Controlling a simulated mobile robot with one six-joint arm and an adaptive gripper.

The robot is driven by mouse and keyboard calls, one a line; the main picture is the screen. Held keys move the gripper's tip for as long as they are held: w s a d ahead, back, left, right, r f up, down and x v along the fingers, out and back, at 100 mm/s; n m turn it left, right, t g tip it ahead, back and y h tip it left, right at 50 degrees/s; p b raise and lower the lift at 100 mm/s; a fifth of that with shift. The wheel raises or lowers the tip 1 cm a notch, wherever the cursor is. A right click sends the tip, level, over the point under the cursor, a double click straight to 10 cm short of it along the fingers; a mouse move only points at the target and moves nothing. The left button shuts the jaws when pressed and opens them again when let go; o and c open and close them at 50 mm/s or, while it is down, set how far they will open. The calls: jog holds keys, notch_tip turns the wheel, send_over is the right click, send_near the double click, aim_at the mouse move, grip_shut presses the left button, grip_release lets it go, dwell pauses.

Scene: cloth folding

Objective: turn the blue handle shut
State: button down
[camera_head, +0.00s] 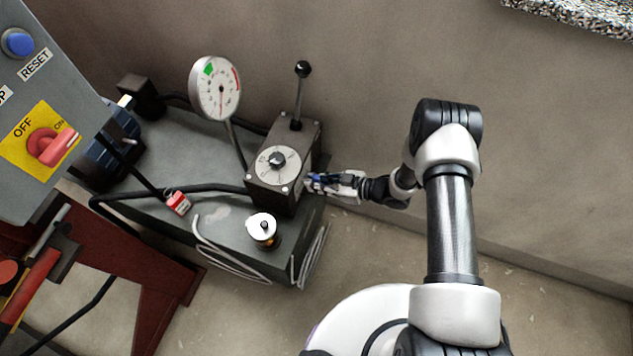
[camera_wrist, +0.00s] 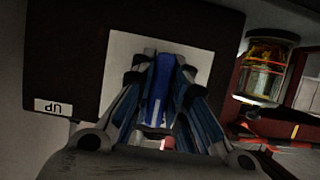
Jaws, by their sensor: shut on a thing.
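The blue handle (camera_wrist: 161,80) shows in the wrist view, standing out from a pale square plate (camera_wrist: 197,50) on the side of a dark block. My gripper (camera_wrist: 160,85) has its fingers on both sides of the handle and is shut on it. In the head view my gripper (camera_head: 318,182) reaches the right side of the dark valve block (camera_head: 297,158). There the handle is mostly hidden by the fingers, with only a little blue showing. I cannot tell the handle's exact angle from the head view.
The block carries a round dial (camera_head: 271,171) and an upright black-knobbed lever (camera_head: 300,95). A pressure gauge (camera_head: 213,88) stands behind it on a grey tank (camera_head: 190,150). A brass-and-glass fitting (camera_wrist: 265,65) is close on the right. The floor right of the tank is clear.

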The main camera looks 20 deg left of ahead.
jog(key=c, duration=1.6)
grip_release()
jog(key=shift+o, duration=0.2)
jog(key=shift+d, duration=0.1)
jog(key=v, duration=1.1)
jog(key=shift+d+r, duration=0.25)
jog(key=shift+d, duration=0.1)
jog(key=shift+s, duration=0.1)
